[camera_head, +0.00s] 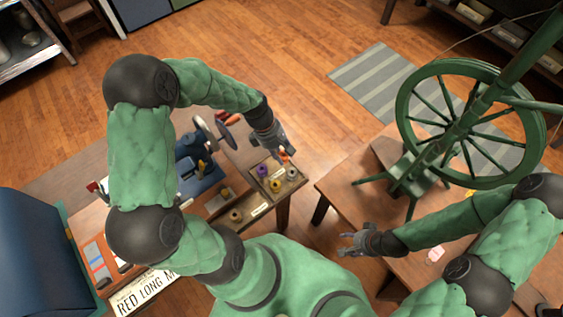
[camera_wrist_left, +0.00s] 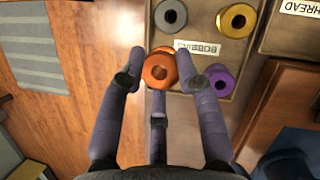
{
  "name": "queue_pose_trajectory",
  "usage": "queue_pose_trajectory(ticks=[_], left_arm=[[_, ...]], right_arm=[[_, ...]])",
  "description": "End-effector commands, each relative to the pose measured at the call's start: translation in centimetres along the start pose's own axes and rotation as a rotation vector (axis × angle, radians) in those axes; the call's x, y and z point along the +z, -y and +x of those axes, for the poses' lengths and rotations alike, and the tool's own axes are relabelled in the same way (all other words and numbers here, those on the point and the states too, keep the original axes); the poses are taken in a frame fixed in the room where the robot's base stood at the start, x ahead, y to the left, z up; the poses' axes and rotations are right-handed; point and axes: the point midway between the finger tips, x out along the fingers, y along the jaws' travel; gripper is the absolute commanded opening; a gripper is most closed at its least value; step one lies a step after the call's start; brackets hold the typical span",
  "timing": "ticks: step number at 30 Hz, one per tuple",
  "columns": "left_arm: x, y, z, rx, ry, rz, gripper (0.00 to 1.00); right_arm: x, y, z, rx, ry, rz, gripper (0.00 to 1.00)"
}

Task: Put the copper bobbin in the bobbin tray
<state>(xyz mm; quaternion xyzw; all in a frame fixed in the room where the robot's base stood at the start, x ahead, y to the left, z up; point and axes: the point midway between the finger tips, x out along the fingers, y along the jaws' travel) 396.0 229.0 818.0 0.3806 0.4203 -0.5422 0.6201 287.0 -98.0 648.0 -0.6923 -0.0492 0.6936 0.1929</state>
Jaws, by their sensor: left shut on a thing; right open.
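My left gripper (camera_head: 284,150) is shut on the copper bobbin (camera_wrist_left: 160,72), whose orange end shows between the fingertips in the left wrist view. In the head view the bobbin (camera_head: 285,157) is a small orange spot under the gripper, at the far edge of the bobbin tray (camera_head: 286,191). In the wrist view it overlaps the edge of the tray (camera_wrist_left: 201,14); its height above it is hard to tell. The tray holds a purple bobbin (camera_wrist_left: 221,81), a yellow bobbin (camera_wrist_left: 237,21) and a grey bobbin (camera_wrist_left: 170,16). My right gripper (camera_head: 347,242) is open and empty.
A second tray labelled THREAD (camera_wrist_left: 302,11) adjoins the bobbin tray. A blue sewing machine (camera_head: 200,178) stands left of it on the table. A green spinning wheel (camera_head: 470,125) stands on the right table. Open floor lies beyond the trays.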

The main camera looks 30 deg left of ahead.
Motion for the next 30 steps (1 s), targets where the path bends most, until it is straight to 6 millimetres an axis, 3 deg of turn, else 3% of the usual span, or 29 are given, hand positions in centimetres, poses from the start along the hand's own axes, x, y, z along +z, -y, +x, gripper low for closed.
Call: queue_pose_trajectory(ticks=[12, 22, 23, 25, 30], left_arm=[[-1.8, 0.1, 4.8, -0.001, 0.0, 0.001, 0.0], [-1.8, 0.1, 4.8, -0.001, 0.0, 0.002, 0.0], [-1.9, 0.1, 4.8, 0.0, 0.0, 0.002, 0.37], [-1.8, 0.1, 4.8, 0.0, 0.0, 0.002, 0.56], [-1.8, 0.1, 4.8, -0.001, 0.0, 0.002, 0.6]], right_arm=[[-0.1, -0.7, 2.1, 0.0, 0.0, 0.0, 0.53], [-0.1, -0.7, 2.0, 0.0, -0.001, 0.0, 0.53], [-0.1, -0.7, 2.0, 0.0, -0.001, 0.0, 0.53], [-0.1, -0.7, 2.0, 0.0, 0.0, 0.0, 0.53], [-0.1, -0.7, 2.0, 0.0, 0.0, 0.0, 0.53]])
